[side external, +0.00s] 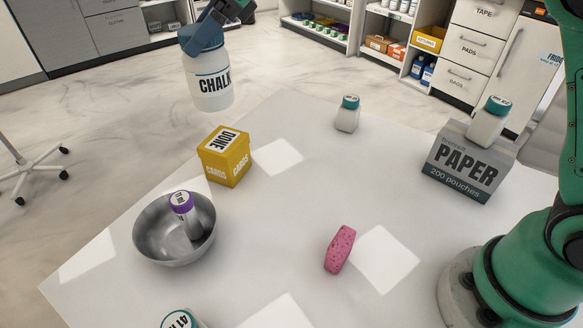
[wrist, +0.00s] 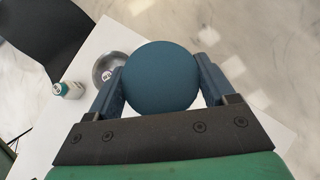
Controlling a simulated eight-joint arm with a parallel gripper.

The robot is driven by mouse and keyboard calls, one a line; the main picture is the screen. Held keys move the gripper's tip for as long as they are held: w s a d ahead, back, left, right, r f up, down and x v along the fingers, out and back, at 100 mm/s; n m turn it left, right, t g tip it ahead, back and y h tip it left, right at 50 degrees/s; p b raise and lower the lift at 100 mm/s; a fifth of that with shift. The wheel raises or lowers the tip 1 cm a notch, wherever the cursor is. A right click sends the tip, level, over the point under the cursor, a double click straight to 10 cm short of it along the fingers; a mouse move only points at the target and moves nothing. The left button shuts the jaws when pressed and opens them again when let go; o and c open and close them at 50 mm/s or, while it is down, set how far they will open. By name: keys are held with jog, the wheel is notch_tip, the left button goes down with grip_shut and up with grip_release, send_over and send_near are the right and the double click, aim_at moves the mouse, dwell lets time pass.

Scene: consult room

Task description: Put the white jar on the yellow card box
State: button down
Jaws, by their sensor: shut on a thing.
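The white jar (side external: 211,88), labelled CHALK with a blue lid, hangs upright in the air. My gripper (side external: 212,22) is shut on its lid from above. In the wrist view the round blue lid of the white jar (wrist: 161,78) fills the space between the fingers of my gripper (wrist: 160,90). The yellow card box (side external: 224,158), with DONE on its top, stands on the white table. In the side view the jar shows above the box and slightly left, clearly apart from it. The box is not visible in the wrist view, where the lid blocks much of the table.
A steel bowl (side external: 174,245) holding a purple-capped container (side external: 185,212) stands close to the box. A pink sponge (side external: 339,249), a teal-capped bottle (side external: 348,114) and a grey PAPER box (side external: 467,165) with another bottle (side external: 488,123) on it are elsewhere. The table's middle is clear.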

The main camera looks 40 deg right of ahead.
aim_at(212, 81)
notch_tip(212, 81, down, 7)
jog(key=shift+f, duration=0.15)
jog(key=shift+f, duration=0.1)
dwell(0.3)
grip_release()
jog(key=shift+f, duration=0.1)
